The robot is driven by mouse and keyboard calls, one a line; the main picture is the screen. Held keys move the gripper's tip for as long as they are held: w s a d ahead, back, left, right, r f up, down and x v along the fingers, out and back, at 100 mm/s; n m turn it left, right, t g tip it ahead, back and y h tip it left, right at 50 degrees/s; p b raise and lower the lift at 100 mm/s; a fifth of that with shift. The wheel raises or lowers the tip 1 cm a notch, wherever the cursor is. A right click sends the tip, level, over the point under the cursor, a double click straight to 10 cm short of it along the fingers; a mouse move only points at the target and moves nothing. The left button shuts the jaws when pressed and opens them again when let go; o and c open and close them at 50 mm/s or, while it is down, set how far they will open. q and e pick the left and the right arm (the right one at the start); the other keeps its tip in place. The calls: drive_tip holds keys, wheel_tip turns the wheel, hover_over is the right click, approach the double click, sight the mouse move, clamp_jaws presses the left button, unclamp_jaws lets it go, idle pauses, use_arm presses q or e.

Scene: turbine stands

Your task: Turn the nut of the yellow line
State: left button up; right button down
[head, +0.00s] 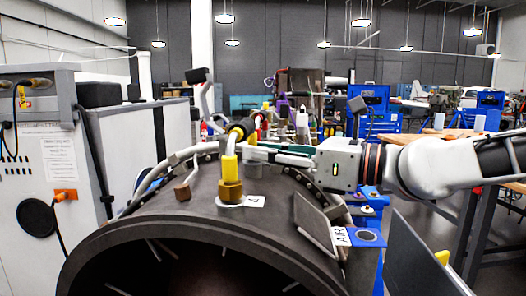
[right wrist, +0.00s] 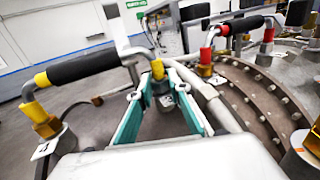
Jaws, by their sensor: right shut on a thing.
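The yellow line is a pipe with a black sleeve (right wrist: 85,67) and yellow ends, mounted on the dark round turbine casing (head: 130,222). Its near end (head: 229,168) sits above a brass nut (head: 230,191); this nut also shows at left in the right wrist view (right wrist: 46,127). Its other yellow end (right wrist: 157,69) has a nut (right wrist: 161,87) between the green fingers of my right gripper (right wrist: 158,83). The right gripper comes in from the right in the head view (head: 250,153) and is shut on that nut. The fingers partly hide it. My left gripper is not in view.
A red-ended line (right wrist: 237,26) stands beside the yellow one in the right wrist view. A grey cabinet (head: 50,165) stands at the left. Blue tool cabinets (head: 377,105) and a workbench (head: 450,134) are behind. Bolts line the casing's flange (right wrist: 262,87).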

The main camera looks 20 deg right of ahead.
drive_tip(key=shift+s+a+r+m+t+h+p, duration=0.2)
drive_tip(key=shift+m+t+h+p, duration=0.35)
drive_tip(key=shift+p, duration=0.75)
drive_tip(key=shift+m+t+h+p, duration=0.25)
drive_tip(key=shift+h+p, duration=0.1)
drive_tip(key=shift+p, duration=0.05)
drive_tip(key=m+h+p, duration=0.1)
drive_tip(key=t+h+p, duration=0.1)
drive_tip(key=shift+s+a+f+m+h, duration=0.1)
drive_tip(key=shift+a+f+m+h, duration=0.1)
drive_tip(key=shift+m+h, duration=0.15)
drive_tip(key=shift+a+f+m+t+h+p, duration=0.1)
drive_tip(key=shift+m+t+h+p, duration=0.4)
drive_tip(key=shift+m+h, duration=0.4)
drive_tip(key=shift+a+f+m+t+h+p, duration=0.1)
drive_tip(key=shift+m+t+h+p, duration=0.2)
drive_tip(key=shift+m+h+p, duration=0.55)
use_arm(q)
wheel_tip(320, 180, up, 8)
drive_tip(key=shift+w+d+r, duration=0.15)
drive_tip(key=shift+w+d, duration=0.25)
use_arm(e)
drive_tip(key=shift+m+t+h, duration=0.3)
drive_tip(key=shift+h, duration=0.9)
drive_tip(key=shift+r+h, duration=0.1)
drive_tip(key=shift+h, duration=0.2)
